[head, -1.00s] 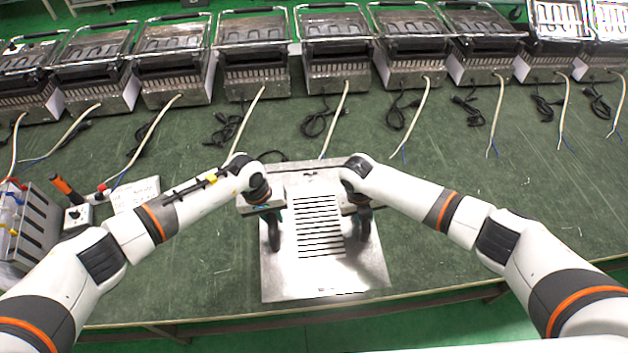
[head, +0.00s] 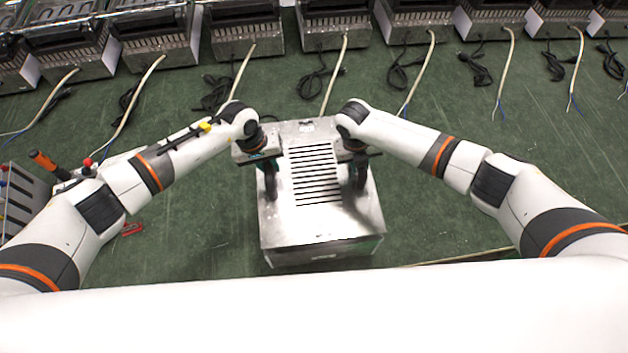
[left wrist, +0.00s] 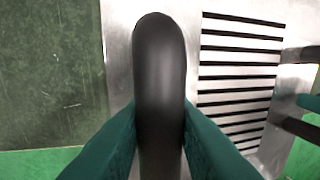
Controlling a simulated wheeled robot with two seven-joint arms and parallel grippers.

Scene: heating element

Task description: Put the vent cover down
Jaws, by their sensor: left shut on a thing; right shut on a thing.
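The vent cover (head: 315,222) is a shiny metal piece with a row of dark slots and two black upright handles, in the middle of the head view. My left gripper (head: 268,172) is shut on its left handle, and my right gripper (head: 358,170) is at its right handle, shut on it. In the left wrist view, teal fingers (left wrist: 160,150) close on both sides of the black handle (left wrist: 160,70), with the slotted plate (left wrist: 240,80) beside it. The cover looks level. I cannot tell whether its underside touches the table.
The green table (head: 440,210) has free room on both sides of the cover. A row of metal grill appliances (head: 245,30) stands at the back with loose cables. A screwdriver (head: 48,163) and a red clip (head: 132,229) lie at the left.

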